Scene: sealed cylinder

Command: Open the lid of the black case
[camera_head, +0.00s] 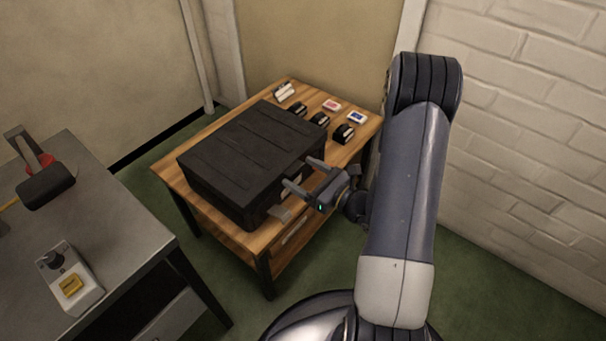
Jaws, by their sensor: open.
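The black case (243,152) lies flat on a wooden table (168,169), with its lid down. The lid has long ridges along its top. My gripper (298,172) is at the right front side of the case, close to its edge. Its two fingers are apart and nothing shows between them. I cannot tell whether a fingertip touches the case. A small grey piece (279,214) juts out low at the front of the case, below my gripper. Part of the case's front side is hidden behind my gripper.
Several small black items (344,133) and red and blue card boxes (357,117) stand at the table's back right. A grey metal bench (122,214) at left bears a control box (69,283) and a black-and-red tool (45,184). A white brick wall (530,150) is at right.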

